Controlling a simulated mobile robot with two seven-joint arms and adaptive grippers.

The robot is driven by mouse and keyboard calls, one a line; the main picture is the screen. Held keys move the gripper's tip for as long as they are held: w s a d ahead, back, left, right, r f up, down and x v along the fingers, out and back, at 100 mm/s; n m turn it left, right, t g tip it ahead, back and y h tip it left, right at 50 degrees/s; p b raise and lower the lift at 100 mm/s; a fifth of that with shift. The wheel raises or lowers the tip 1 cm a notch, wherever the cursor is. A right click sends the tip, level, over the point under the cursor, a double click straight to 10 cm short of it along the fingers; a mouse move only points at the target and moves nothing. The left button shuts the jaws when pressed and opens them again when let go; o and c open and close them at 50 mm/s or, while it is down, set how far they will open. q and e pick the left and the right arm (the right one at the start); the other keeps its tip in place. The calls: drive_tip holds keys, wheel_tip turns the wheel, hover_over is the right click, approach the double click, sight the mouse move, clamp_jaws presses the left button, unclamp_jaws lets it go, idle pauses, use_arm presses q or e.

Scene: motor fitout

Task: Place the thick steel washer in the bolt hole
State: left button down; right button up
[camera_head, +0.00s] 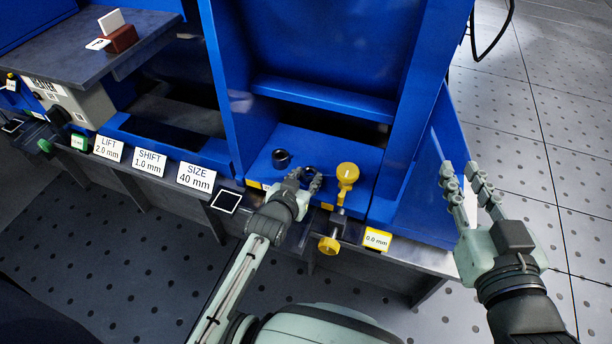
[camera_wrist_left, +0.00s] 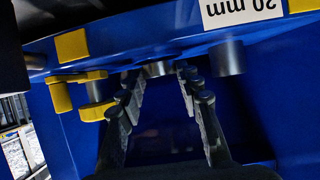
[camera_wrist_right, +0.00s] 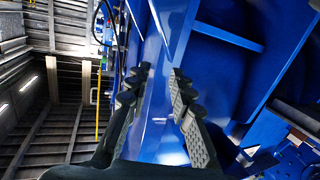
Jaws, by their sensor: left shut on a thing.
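My left gripper (camera_head: 306,181) is low over the blue ledge at the front of the blue machine frame. In the left wrist view its fingertips (camera_wrist_left: 158,72) are closed in on a short grey steel piece, which looks like the thick steel washer (camera_wrist_left: 159,69). The fingers hide most of it in the head view. I cannot make out the bolt hole. My right gripper (camera_head: 462,180) is open and empty, right of the frame; its fingers are apart in its wrist view (camera_wrist_right: 150,82).
A yellow clamp (camera_head: 347,174) stands just right of my left gripper, with a yellow knob (camera_head: 329,245) below it. White cards reading LIFT, SHIFT and SIZE (camera_head: 196,177) line the front edge at left. A blue upright panel (camera_head: 408,110) stands between my grippers.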

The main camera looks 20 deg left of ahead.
use_arm(q)
drive_tip(key=shift+f, duration=0.25)
drive_tip(key=c, duration=1)
unclamp_jaws()
drive_tip(key=shift+c, duration=0.2)
use_arm(e)
drive_tip(key=shift+a+r, duration=0.15)
drive_tip(key=shift+r, duration=0.2)
use_arm(q)
drive_tip(key=shift+r, duration=0.25)
drive_tip(key=s+a+r+m+g+p, duration=0.2)
drive_tip(key=s+r, duration=1.4)
drive_tip(key=s, duration=0.1)
drive_tip(key=shift+g, duration=0.4)
use_arm(e)
drive_tip(key=s+d+f+g+h, duration=0.3)
drive_tip(key=d+f+g, duration=0.3)
drive_tip(key=f, duration=0.5)
drive_tip(key=shift+s+d+m+h, duration=0.4)
drive_tip(key=shift+s+d, duration=0.2)
drive_tip(key=shift+d, duration=0.5)
